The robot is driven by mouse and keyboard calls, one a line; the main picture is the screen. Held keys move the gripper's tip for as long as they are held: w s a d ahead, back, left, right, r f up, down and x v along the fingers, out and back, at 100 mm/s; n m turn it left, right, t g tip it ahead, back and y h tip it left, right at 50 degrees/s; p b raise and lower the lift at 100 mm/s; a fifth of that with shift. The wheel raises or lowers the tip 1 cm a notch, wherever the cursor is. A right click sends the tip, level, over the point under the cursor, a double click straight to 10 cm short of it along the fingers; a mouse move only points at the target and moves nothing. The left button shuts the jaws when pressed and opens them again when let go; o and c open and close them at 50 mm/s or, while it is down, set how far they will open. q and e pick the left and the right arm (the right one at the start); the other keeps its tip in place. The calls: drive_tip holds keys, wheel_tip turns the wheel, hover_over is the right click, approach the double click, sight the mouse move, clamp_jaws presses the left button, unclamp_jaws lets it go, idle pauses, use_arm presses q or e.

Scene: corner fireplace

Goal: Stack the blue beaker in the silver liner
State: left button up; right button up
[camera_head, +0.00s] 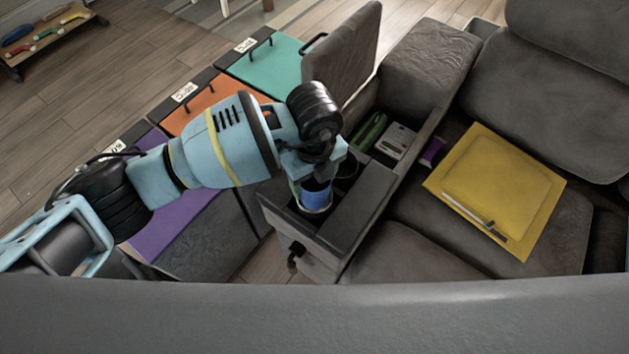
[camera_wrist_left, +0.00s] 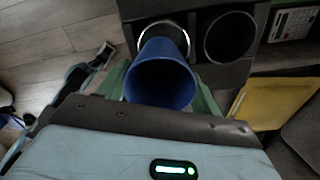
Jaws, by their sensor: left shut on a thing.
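The blue beaker (camera_head: 315,192) is in my left gripper (camera_head: 314,172), at the sofa console's front cup holder. In the left wrist view the beaker (camera_wrist_left: 161,76) shows its open mouth, with green fingers on both sides of it. The silver liner (camera_head: 317,209) shows as a bright rim around the beaker's lower part. In the left wrist view its rim (camera_wrist_left: 163,24) shows just beyond the beaker. I cannot tell how deep the beaker sits in it. My right gripper is not in view.
A second, dark cup holder (camera_wrist_left: 230,37) lies beside the liner. The console (camera_head: 362,204) also holds a calculator-like device (camera_head: 395,141) and a green item (camera_head: 369,131). Its raised lid (camera_head: 344,52) stands behind my arm.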

sight(314, 186)
use_arm(q)
drive_tip(key=shift+w, duration=0.3)
drive_tip(key=shift+w+f, duration=0.1)
drive_tip(key=shift+f, duration=1.7)
drive_tip(key=shift+f+b, duration=0.3)
drive_tip(key=shift+f, duration=0.35)
drive_tip(key=o, duration=1)
drive_tip(key=shift+c, duration=0.2)
wheel_tip(314, 186, up, 13)
drive_tip(key=p, duration=0.1)
drive_tip(key=shift+r, duration=0.2)
